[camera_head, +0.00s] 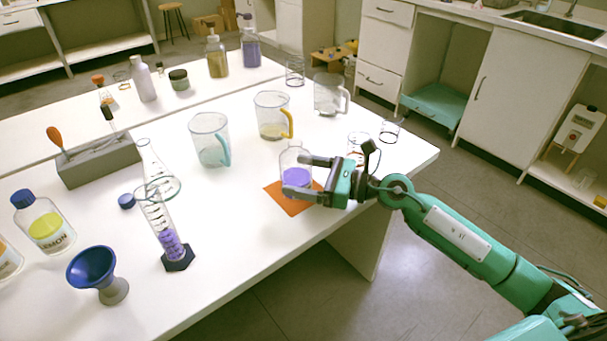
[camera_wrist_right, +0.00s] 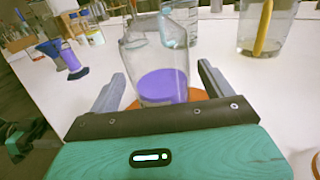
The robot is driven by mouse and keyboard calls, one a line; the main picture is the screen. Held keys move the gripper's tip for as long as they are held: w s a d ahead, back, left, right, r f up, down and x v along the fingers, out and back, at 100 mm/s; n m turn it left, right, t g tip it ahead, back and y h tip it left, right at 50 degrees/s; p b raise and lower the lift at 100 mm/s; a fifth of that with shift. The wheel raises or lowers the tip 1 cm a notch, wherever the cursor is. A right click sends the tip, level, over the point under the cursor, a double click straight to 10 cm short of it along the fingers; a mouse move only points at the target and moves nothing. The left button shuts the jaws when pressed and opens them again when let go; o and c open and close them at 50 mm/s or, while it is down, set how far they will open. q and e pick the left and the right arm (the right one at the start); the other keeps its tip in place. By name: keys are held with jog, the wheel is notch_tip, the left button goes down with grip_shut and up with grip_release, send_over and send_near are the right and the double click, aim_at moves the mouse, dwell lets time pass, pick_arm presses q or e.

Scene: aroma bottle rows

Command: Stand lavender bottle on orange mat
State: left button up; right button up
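A clear bottle with purple liquid (camera_head: 294,178), the lavender one by its colour, stands upright on the orange mat (camera_head: 279,200) near the table's right edge. It has no cap, and I can read no label. The bottle also shows in the right wrist view (camera_wrist_right: 162,86), with part of the mat (camera_wrist_right: 198,95) behind it. My right gripper (camera_head: 296,174) reaches in from the right with a finger on either side of the bottle. In the wrist view the fingers (camera_wrist_right: 160,75) are spread, with a narrow gap on each side. My left gripper is out of view.
Jugs stand behind the bottle, one with a yellow handle (camera_head: 271,118) and one pale teal (camera_head: 209,142). A graduated cylinder with purple liquid (camera_head: 172,246), a flask (camera_head: 156,172), a blue funnel (camera_head: 93,268) and a lemon bottle (camera_head: 47,228) stand left.

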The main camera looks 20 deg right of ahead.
aim_at(311, 177)
jog(key=shift+r, duration=0.1)
jog(key=shift+r, duration=0.1)
jog(key=b+v, duration=0.1)
jog(key=v, duration=0.5)
jog(key=shift+s+d, duration=0.2)
jog(key=v, duration=0.3)
jog(key=shift+d+b, duration=0.1)
jog(key=shift+b, duration=0.2)
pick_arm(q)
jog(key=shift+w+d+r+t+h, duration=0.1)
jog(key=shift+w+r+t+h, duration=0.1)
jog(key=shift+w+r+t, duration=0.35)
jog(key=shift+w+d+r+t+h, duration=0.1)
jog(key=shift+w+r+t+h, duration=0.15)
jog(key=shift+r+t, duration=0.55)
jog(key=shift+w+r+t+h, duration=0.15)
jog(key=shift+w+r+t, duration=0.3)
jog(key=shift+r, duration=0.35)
pick_arm(e)
jog(key=shift+v, duration=1.15)
